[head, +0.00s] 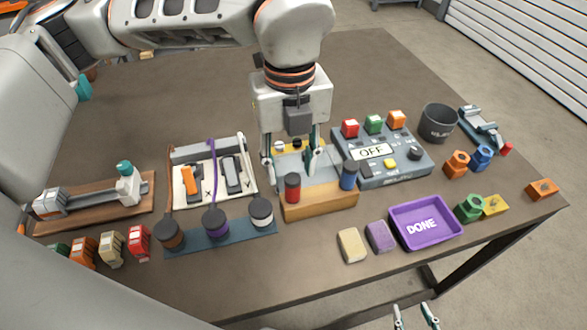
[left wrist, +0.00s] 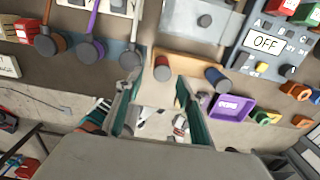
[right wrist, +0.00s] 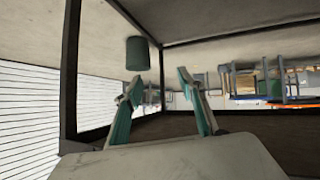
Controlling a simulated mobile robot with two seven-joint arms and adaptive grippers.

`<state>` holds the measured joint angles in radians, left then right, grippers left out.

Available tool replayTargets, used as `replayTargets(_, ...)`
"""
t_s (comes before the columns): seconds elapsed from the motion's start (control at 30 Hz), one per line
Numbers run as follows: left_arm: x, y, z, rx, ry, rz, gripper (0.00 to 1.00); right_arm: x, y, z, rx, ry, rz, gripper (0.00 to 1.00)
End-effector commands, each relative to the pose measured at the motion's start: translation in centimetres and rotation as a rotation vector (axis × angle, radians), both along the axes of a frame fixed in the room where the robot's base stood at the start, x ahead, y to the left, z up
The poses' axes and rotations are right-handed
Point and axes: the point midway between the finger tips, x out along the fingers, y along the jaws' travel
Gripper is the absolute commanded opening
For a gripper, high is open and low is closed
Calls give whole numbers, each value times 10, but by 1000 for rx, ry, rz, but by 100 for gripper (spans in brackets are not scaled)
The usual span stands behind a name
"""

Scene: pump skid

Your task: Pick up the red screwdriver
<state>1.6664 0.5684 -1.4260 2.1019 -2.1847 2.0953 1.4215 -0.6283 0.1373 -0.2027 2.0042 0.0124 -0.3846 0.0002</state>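The red screwdriver (head: 292,187) stands upright in a wooden block (head: 318,206) in the head view, only its red handle with a dark top showing. It also shows in the left wrist view (left wrist: 162,70), between and beyond the fingertips. My left gripper (head: 290,168) points down just behind the red handle in the head view, open and empty; its fingers show in the left wrist view (left wrist: 159,84). My right gripper (head: 412,312) is open and empty at the bottom edge, off the table; its fingers also show in the right wrist view (right wrist: 160,80).
A blue handle (head: 348,175) stands in the same block, to the right. A control box (head: 382,155) reading OFF is behind right. A purple DONE tray (head: 425,222) and two small blocks are in front right.

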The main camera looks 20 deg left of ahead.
Motion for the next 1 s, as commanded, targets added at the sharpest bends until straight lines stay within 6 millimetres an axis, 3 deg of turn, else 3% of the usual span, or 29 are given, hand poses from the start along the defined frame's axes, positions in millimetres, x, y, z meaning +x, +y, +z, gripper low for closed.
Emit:
replayTargets(0.43,1,-1,-35,1,3,0,38,-11,-1,-9,-5,22,3,40)
replayTargets(0.7,3,-2,-73,1,4,0,38,-6,-1,-8,-7,12,4,40)
replayTargets(0.97,4,-2,-78,-1,1,0,38,1,-2,-4,-9,-1,3,40)
replayTargets(1.0,4,-2,-78,-1,1,0,33,1,-2,-4,-9,-1,3,40)
